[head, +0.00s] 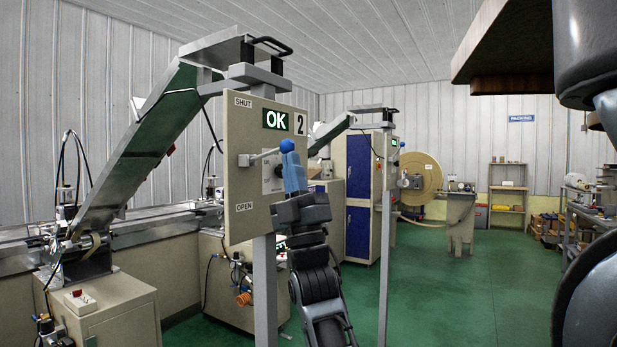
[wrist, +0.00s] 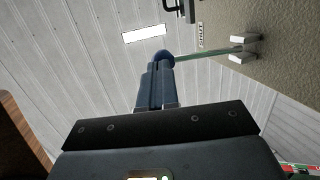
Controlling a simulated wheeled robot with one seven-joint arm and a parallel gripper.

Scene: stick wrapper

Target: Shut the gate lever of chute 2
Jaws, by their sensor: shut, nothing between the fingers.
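The chute 2 panel (head: 240,185) is a beige board with SHUT marked at the top, OPEN at the bottom, a "2" plate and a lit green OK display (head: 275,119). Its gate lever (head: 264,155) is a pale rod ending in a blue ball knob (head: 287,146). The rod is near horizontal, rising slightly toward the knob, between the two marks. My gripper (head: 293,166) is shut and empty, its blue fingertips just under the knob. In the wrist view the fingertips (wrist: 157,68) overlap the knob (wrist: 164,57); I cannot tell whether they touch.
The panel stands on a grey post (head: 265,290) below a sloping green chute (head: 150,130). A second post with a similar panel (head: 391,150) stands behind to the right. Machines line the left side. The green floor (head: 440,295) at right is open.

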